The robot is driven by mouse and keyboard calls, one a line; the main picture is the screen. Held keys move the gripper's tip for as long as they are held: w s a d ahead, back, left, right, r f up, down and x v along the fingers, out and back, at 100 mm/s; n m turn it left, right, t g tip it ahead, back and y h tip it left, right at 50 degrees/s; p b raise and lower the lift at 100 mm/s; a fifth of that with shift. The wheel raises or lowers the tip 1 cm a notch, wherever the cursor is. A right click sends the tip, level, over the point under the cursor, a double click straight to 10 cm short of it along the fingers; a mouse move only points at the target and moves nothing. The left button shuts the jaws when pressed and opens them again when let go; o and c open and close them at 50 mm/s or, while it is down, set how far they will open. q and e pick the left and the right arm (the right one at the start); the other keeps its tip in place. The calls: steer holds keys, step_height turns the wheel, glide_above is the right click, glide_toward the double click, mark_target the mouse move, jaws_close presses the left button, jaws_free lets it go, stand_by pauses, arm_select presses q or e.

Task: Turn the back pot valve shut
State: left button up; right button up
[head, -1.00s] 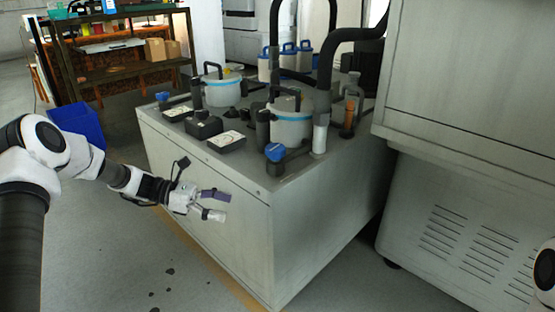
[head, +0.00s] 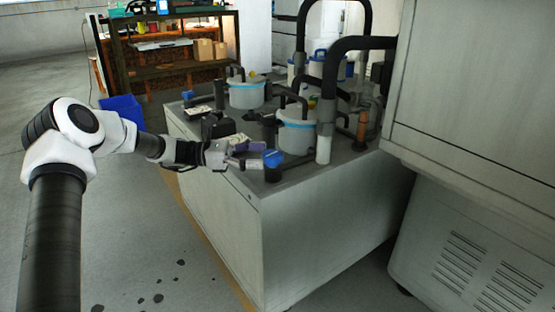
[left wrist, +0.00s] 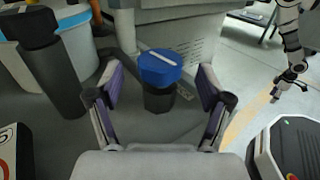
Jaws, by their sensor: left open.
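A valve with a blue knob (head: 273,159) on a black body stands at the near corner of the cabinet top, by the nearer white pot (head: 297,132). A second blue-knobbed valve (head: 187,95) stands by the farther pot (head: 248,95). I cannot tell which pot counts as the back one. My left gripper (head: 252,155) is open beside the nearer valve. In the left wrist view, the blue knob (left wrist: 160,66) with a white bar lies between and beyond the purple-padded fingers, apart from them. What looks like my right gripper (left wrist: 289,88) hangs small at the right there.
Black hoses (head: 330,70) rise behind the pots. A black box (head: 218,126) sits on the cabinet top (head: 330,165). A large grey machine (head: 490,90) stands close on the right. A blue bin (head: 121,107) is on the floor at left, where the floor is mostly clear.

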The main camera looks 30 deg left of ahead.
mark_target(273, 153)
arm_select(q)
steer(key=x, duration=0.3)
steer(key=shift+w+d+f+b, duration=0.1)
steer(key=shift+d+f+b, duration=0.1)
steer(key=shift+b, duration=0.2)
steer(key=shift+w+d+r, duration=0.15)
steer(key=shift+d+r, duration=0.05)
steer(key=c, duration=1.2)
steer(key=shift+r+m+g+h+p, duration=0.1)
steer(key=shift+m+g+h+p, duration=0.45)
steer(key=shift+g, duration=0.25)
steer(key=shift+m+g, duration=0.35)
steer(key=shift+g, duration=0.05)
arm_select(e)
steer(key=shift+f, duration=0.2)
arm_select(q)
steer(key=o, duration=1.2)
